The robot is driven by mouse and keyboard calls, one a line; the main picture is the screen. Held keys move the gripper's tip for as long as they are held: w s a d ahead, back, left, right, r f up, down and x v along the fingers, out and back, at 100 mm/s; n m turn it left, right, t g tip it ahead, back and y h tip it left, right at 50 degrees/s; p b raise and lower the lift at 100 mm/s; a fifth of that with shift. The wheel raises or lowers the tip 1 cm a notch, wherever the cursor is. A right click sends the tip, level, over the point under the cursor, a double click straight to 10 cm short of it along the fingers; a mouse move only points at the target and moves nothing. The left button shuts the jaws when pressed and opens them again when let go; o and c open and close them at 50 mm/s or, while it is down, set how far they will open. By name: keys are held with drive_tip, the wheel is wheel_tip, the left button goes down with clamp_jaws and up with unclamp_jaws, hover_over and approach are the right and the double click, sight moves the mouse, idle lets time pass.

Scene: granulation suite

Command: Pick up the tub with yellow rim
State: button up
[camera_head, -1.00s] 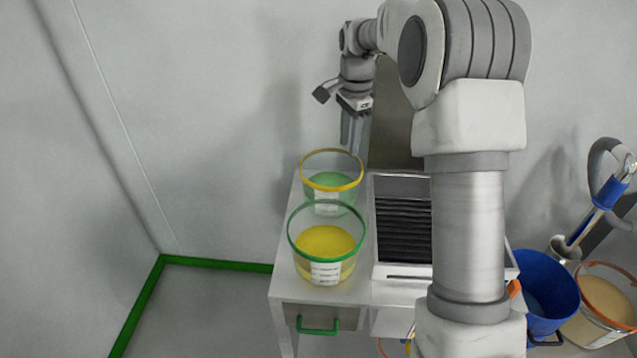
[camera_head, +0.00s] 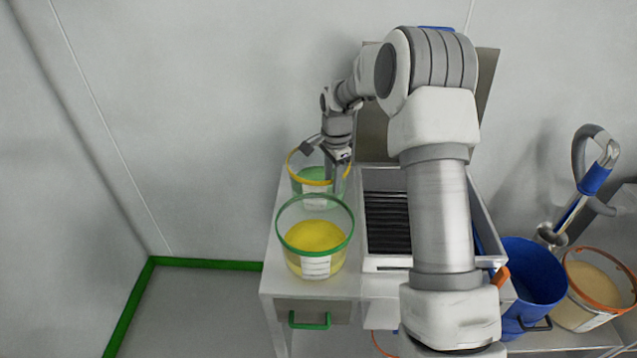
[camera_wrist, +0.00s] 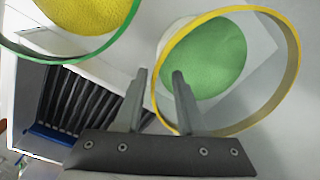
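The tub with yellow rim (camera_head: 312,182) is clear and holds green material. It stands on the back left of the white cart, behind the green-rimmed tub. In the wrist view its yellow rim (camera_wrist: 293,62) fills the right side. My gripper (camera_wrist: 158,78) is open, with a gap between its two fingers. In the wrist view the near part of the rim shows between and around the fingers, one finger over the tub and one outside it. I cannot tell whether either finger touches the wall. In the head view my gripper (camera_head: 334,178) is at the tub's right side.
The green-rimmed tub (camera_head: 315,235) with yellow material stands in front on the cart top (camera_head: 277,262). A black ribbed tray (camera_head: 388,262) is to the right. A blue bucket (camera_head: 530,275) and an orange-rimmed tub (camera_head: 600,290) are farther right. A wall is close behind.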

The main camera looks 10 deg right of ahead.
wheel_tip(320, 180, down, 3)
drive_tip(key=shift+f, duration=0.15)
drive_tip(key=shift+c, duration=0.3)
clamp_jaws()
idle(1.1)
